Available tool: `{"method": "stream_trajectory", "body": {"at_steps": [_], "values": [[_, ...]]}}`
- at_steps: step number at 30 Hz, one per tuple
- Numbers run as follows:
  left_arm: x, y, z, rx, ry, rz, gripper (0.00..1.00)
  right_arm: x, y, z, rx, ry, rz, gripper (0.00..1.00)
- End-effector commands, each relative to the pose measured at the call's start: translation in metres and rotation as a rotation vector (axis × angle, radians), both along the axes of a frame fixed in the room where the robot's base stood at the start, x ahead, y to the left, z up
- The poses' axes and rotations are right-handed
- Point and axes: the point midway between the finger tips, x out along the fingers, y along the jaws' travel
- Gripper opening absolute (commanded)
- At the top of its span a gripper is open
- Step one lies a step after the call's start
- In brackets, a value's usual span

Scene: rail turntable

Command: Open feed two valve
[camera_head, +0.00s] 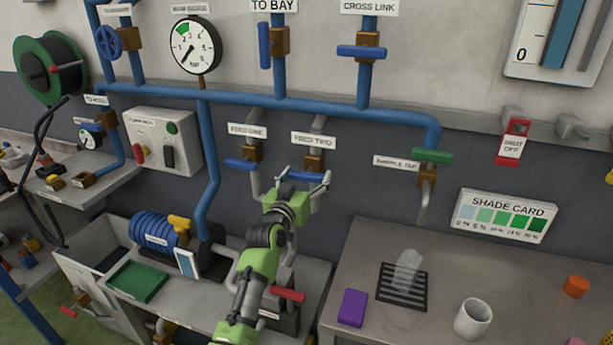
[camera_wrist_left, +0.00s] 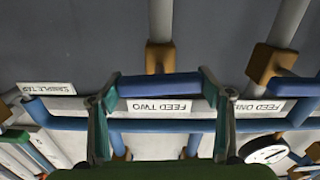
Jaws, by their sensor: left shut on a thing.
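The feed two valve has a brass body (camera_head: 314,162) under the label FEED TWO (camera_head: 313,138), on a branch below the blue header pipe. My left gripper (camera_head: 306,179) reaches up to it from below and hides part of it. In the left wrist view, which is upside down, its blue lever (camera_wrist_left: 160,85) lies crosswise to the pipe (camera_wrist_left: 162,20). The two fingers of my left gripper (camera_wrist_left: 160,92) are shut on the lever, one at each end. The brass body also shows in the left wrist view (camera_wrist_left: 160,57). My right gripper is not in view.
The feed one valve's blue lever (camera_head: 240,165) sits close on the left, also crosswise. The sample tap's green lever (camera_head: 432,156) is to the right. Below are a blue motor (camera_head: 150,230), a green tray (camera_head: 137,281), a purple block (camera_head: 352,308) and a white mug (camera_head: 473,319).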

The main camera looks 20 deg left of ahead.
Motion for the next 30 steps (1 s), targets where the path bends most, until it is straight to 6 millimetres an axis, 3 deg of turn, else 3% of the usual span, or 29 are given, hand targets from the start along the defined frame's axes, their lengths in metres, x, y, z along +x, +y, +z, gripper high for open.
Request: {"method": "stream_trajectory", "body": {"at_steps": [30], "values": [[0.0, 0.002, 0.0, -0.922, 0.031, 0.0, 0.5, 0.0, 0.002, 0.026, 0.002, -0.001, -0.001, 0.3]]}}
